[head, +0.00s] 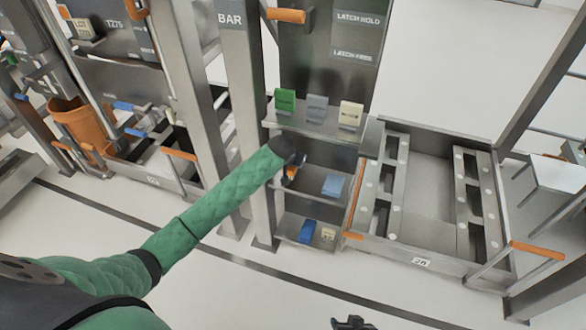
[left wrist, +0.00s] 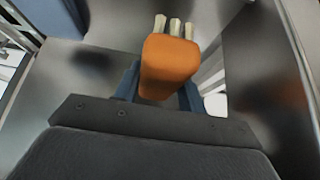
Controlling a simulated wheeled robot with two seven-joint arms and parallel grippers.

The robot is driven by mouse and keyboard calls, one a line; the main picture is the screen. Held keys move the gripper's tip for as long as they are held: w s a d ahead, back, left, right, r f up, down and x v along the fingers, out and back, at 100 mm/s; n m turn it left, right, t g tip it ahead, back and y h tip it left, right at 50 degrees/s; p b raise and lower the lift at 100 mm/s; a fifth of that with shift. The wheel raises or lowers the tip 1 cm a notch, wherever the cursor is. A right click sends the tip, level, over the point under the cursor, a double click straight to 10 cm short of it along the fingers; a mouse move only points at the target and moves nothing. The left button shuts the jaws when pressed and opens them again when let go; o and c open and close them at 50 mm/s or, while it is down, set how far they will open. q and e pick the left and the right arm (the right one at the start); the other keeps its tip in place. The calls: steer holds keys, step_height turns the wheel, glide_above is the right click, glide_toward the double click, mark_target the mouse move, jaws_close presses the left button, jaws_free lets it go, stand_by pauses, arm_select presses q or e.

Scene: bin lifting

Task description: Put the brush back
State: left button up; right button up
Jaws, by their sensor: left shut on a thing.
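The brush (left wrist: 170,62) has an orange body and several cream bristle tufts at its far end in the left wrist view. My left gripper (left wrist: 160,92) is shut on it, with a blue-grey finger on each side. In the head view my left gripper (head: 294,162) is at the middle shelf (head: 315,186) of the rack, and a bit of orange (head: 291,173) shows beside it. Whether the brush touches the shelf is hidden. My right gripper (head: 352,323) shows only partly at the bottom edge, dark, and its jaws are unclear.
The top shelf holds green (head: 285,100), grey-blue (head: 317,107) and cream (head: 351,115) pieces. A light-blue piece (head: 333,186) is on the middle shelf; a blue (head: 307,231) and a cream piece are on the bottom one. A metal post (head: 248,110) stands left, a metal frame (head: 430,258) right.

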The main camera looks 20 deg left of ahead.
arm_select(q)
steer(key=shift+w+a+f, duration=0.15)
steer(key=shift+w+f, duration=0.25)
steer(key=shift+w, duration=0.25)
steer(key=shift+f, duration=0.15)
step_height(320, 180, down, 3)
steer(key=shift+f, duration=0.35)
arm_select(e)
steer(key=shift+r, duration=0.65)
arm_select(q)
steer(key=o, duration=0.9)
steer(key=shift+f, duration=0.1)
steer(key=shift+o, duration=0.2)
